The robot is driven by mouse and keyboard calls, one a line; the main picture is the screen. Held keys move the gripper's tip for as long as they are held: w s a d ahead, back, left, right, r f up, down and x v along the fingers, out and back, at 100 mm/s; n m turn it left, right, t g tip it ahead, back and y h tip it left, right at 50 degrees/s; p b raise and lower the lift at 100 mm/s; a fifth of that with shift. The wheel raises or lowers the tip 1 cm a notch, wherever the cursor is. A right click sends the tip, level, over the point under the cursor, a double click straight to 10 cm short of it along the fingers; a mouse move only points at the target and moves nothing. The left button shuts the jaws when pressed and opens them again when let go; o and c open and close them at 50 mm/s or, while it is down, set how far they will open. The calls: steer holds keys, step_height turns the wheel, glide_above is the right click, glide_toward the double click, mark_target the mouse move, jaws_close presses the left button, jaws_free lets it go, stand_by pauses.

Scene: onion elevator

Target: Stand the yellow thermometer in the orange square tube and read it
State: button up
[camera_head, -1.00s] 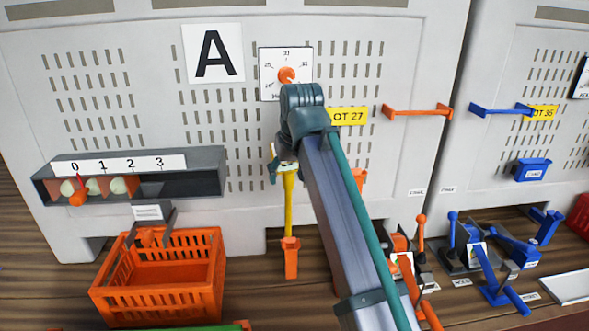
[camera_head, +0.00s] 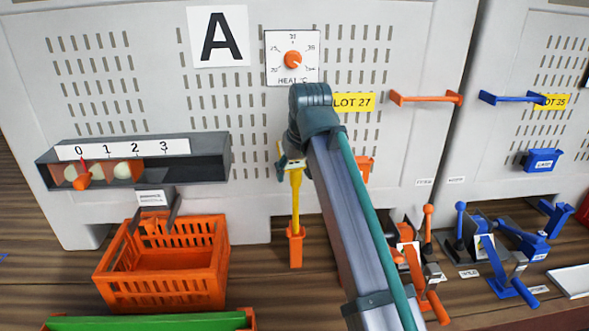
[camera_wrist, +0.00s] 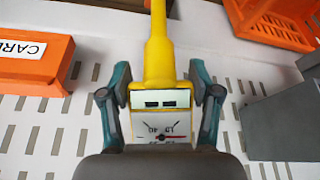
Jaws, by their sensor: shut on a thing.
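The yellow thermometer (camera_head: 296,196) stands about upright, its stem pointing down. Its lower end is in or at the mouth of the orange square tube (camera_head: 296,248), which stands on the wooden floor in front of the panel. My gripper (camera_head: 291,160) is shut on the thermometer's head. In the wrist view the yellow stem (camera_wrist: 158,50) runs away from me, and my gripper (camera_wrist: 160,102) has a finger on each side of the pale square head. A scale and a red needle show on the head, partly cut off by my gripper body; I cannot tell the reading.
An orange crate (camera_head: 118,279) stands left of the tube. Above it is a dark shelf (camera_head: 205,165) numbered 0 to 3 with pale onions. A heat dial (camera_head: 293,59) is on the panel. Orange levers (camera_head: 428,228) and blue levers (camera_head: 487,262) stand at right.

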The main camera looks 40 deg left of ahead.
mark_target(295, 207)
steer(key=shift+f+b, duration=1.65)
steer(key=shift+f, duration=3.95)
steer(key=o, duration=1.6)
steer(key=shift+o, duration=0.2)
